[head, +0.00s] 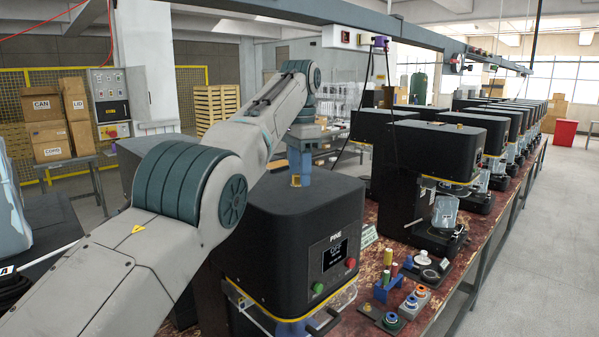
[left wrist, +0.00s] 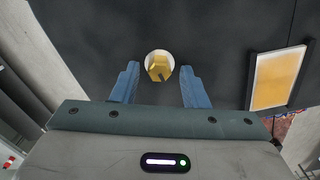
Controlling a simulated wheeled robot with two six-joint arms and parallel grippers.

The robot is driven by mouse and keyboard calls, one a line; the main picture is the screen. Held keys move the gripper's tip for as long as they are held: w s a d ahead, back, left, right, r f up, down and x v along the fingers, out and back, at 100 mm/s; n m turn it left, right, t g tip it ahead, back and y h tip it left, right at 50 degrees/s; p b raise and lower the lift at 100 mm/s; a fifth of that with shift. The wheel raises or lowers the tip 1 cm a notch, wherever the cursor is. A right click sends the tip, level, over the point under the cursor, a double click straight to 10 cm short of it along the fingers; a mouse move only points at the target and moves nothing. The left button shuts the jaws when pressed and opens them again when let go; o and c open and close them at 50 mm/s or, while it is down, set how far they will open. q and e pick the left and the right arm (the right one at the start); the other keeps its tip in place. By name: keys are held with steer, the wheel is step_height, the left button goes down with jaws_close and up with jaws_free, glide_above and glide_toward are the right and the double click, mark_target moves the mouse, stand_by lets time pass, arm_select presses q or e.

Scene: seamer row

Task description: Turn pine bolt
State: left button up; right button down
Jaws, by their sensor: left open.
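The pine machine (head: 285,240) is a black rounded seamer labelled PINE, with a small screen and green and red buttons on its front. Its bolt is a yellow hex head (left wrist: 159,67) set in a pale round recess on the black top. In the head view a bit of yellow (head: 296,180) shows at the fingertips on the machine's top. My left gripper (head: 301,172) points down over it. In the left wrist view its two blue fingers (left wrist: 158,72) are open, one on each side of the bolt, with gaps between. My right gripper is not in view.
Similar black machines (head: 425,175) stand in a row along the worn red bench (head: 470,240). Small coloured spools and a blue rack (head: 388,287) lie at the bench front. A yellow-filled framed panel (left wrist: 277,78) sits right of the fingers. An overhead beam (head: 300,12) crosses above.

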arm_select(q)
jaws_close()
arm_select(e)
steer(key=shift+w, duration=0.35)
arm_select(q)
steer(key=shift+n, duration=0.4)
